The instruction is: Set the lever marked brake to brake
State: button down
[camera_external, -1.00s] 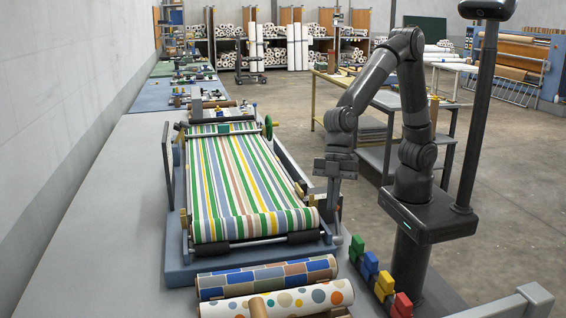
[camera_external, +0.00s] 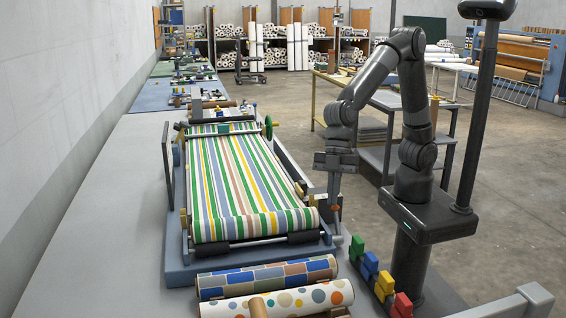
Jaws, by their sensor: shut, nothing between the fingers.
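The calender press (camera_external: 177,215) stands on the bench with a striped cloth (camera_external: 240,185) across its bed. My gripper (camera_external: 332,204) points down beside the press's front right corner. Its fingers are shut and look empty. A small orange-brown part (camera_external: 336,209) shows right at the fingertips; it may be a lever handle, but I cannot tell whether the fingers touch it. No brake marking is readable, and the lever's position cannot be made out.
Two patterned rolls (camera_external: 266,277) lie in front of the press. Red, yellow, blue and green blocks (camera_external: 372,268) stand in a row at the bench's right edge, near my base. A green handwheel (camera_external: 268,128) is on the press's far right. The bench's left side is clear.

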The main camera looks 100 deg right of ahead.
jog(key=d+r, duration=0.5)
jog(key=r, duration=0.2)
jog(key=shift+d+r, duration=0.25)
jog(key=shift+r, duration=0.05)
jog(key=shift+w, duration=0.1)
